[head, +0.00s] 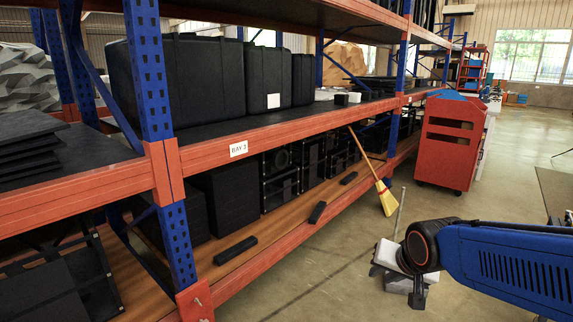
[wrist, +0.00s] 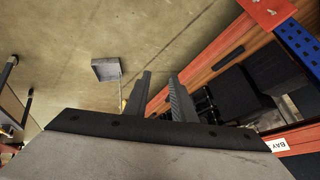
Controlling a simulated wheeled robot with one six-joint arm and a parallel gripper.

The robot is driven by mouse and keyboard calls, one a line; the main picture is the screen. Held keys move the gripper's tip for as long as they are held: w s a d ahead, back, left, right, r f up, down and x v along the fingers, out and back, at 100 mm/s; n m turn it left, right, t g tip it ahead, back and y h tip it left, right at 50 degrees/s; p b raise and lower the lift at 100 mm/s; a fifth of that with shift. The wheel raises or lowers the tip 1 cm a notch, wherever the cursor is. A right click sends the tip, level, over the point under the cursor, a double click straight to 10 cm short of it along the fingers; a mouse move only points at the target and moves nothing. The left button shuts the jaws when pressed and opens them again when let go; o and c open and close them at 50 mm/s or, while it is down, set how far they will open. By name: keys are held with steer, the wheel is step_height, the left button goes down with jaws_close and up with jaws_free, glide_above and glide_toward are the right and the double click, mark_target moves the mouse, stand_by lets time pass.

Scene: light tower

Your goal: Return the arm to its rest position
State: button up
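My gripper (wrist: 160,82) shows in the wrist view with its two grey fingers apart. Nothing is held between them; floor and the rack's orange edge show through the gap. In the head view my blue arm (head: 510,262) reaches in from the lower right, over the floor to the right of the rack. Its black wrist joint (head: 422,246) is near the lower middle right. The fingers cannot be made out clearly in the head view.
The rack's orange beam (head: 290,135) runs along the left, with black cases (head: 195,80) on its shelf. A broom (head: 386,197) leans on it. A dustpan (wrist: 106,69) lies on the floor. A red cart (head: 447,145) stands beyond. Open floor lies between.

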steer(key=s+d+r+n+g, duration=0.1)
steer(key=s+d+n, duration=0.1)
steer(key=s, duration=0.7)
steer(key=s+d+n+g, duration=0.1)
steer(key=s+d+n, duration=0.1)
steer(key=s, duration=0.6)
steer(key=shift+s+d+r+h, duration=0.35)
steer(key=shift+d+h, duration=0.05)
steer(key=shift+d, duration=0.1)
